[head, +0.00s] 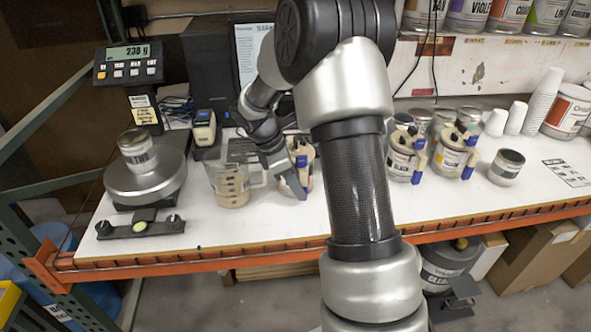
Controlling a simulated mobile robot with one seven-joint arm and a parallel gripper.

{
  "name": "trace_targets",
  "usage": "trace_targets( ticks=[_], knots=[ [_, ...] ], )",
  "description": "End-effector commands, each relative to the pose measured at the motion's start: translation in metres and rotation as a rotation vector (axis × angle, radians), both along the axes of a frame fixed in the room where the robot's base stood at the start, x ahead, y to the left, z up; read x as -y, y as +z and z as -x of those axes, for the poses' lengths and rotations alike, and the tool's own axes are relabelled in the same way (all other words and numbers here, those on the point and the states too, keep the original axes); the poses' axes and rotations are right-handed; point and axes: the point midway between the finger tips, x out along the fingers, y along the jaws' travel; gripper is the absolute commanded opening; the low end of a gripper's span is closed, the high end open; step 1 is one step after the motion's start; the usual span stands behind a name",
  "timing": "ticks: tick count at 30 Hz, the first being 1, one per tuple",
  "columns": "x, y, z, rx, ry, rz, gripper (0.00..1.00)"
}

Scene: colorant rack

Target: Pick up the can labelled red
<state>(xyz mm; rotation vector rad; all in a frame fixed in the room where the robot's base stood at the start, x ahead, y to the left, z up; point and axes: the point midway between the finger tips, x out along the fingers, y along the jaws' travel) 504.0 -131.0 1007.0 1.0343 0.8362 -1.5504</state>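A can with tan and blue clips on its rim (306,176) stands on the white bench, left of my forearm. My gripper (284,168) reaches down over this can from the upper left, with one dark finger across its front. The other finger is hard to make out, so I cannot tell whether the gripper is open or touching the can. The can's label is mostly covered and I cannot read its colour name. Two similar clipped cans, one left (404,155) and one right (455,153), stand right of my forearm; the right one has a yellow-orange label.
A clear measuring jug (231,186) stands just left of my gripper. A scale (146,178) holding a small can (137,150) is at the left. An open small can (506,167) and white cup stacks (541,104) are at the right. The bench front (460,208) is clear.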

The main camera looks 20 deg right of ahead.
Motion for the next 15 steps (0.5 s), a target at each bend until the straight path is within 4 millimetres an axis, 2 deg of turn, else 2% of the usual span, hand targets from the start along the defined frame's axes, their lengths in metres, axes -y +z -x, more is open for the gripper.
trace_targets(
  ticks=[3, 10, 11, 15],
  knots=[
    [0.0041, -0.0098, 0.0011, 0.0, -0.002, -0.001, 0.23],
    [0.0046, -0.0108, 0.0009, 0.001, -0.002, -0.001, 0.23],
    [0.0046, -0.0108, 0.0009, 0.001, -0.002, -0.001, 0.22],
    [0.0045, -0.0107, 0.0009, 0.0, -0.001, 0.0, 0.0]
  ],
)
